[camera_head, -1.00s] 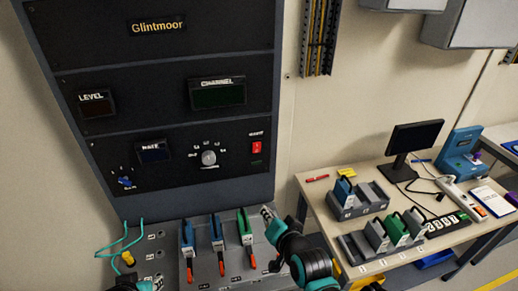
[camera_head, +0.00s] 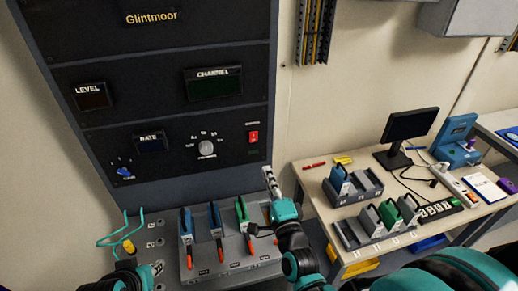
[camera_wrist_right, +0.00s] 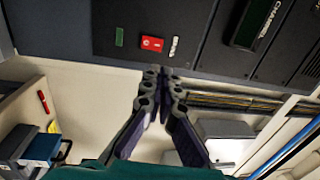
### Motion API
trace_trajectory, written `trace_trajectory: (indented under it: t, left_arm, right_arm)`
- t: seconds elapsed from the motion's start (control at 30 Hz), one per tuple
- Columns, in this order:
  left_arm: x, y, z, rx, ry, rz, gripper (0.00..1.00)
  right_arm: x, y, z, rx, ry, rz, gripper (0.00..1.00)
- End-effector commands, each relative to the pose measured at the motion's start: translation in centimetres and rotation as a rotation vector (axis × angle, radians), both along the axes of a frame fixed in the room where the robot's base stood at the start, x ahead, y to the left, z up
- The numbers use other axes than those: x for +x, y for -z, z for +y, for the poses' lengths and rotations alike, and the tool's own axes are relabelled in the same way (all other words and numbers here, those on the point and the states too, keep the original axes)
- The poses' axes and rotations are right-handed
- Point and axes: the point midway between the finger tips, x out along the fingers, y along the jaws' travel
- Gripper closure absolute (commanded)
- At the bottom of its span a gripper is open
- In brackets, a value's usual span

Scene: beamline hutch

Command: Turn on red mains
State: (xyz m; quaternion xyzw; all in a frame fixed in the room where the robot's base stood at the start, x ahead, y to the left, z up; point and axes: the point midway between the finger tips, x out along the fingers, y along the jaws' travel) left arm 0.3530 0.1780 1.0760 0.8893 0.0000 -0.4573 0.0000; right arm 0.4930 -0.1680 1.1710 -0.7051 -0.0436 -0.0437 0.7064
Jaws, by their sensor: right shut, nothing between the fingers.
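The red mains switch (camera_head: 253,137) sits at the right end of the lowest dark panel of the Glintmoor rack, with a small dark green indicator below it. In the right wrist view the red switch (camera_wrist_right: 152,43) and the dull green indicator (camera_wrist_right: 119,37) lie just beyond the fingertips. My right gripper (camera_head: 268,172) is shut and empty, below and slightly right of the switch, apart from it. Its fingertips (camera_wrist_right: 160,72) meet in the wrist view. My left gripper (camera_head: 158,267) shows only partly at the lower left; its jaws are unclear.
Below the rack, a grey ledge (camera_head: 205,272) holds blue and green modules with red-tipped handles. A teal cable with a yellow plug (camera_head: 128,246) is at left. A table (camera_head: 305,178) with modules and a monitor (camera_head: 409,124) stands at right. The panel front around the switch is clear.

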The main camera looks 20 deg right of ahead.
Motion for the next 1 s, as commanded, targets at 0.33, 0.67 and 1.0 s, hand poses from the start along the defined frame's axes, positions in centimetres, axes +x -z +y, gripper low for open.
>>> trace_trajectory:
  t: [0.33, 0.67, 1.0]
  left_arm:
    - [0.0, 0.3, 0.0, 0.0, 0.0, 0.0, 0.71]
    - [0.0, 0.8, 0.0, 0.0, 0.0, 0.0, 0.71]
    - [0.0, 1.0, 0.0, 0.0, 0.0, 0.0, 0.71]
  right_arm:
    - [5.8, -0.6, 0.0, -0.002, 0.0, 0.001, 1.0]
    - [11.9, -1.4, 0.0, -0.002, 0.0, 0.001, 1.0]
    - [13.7, -1.7, 0.0, -0.002, 0.0, 0.001, 1.0]
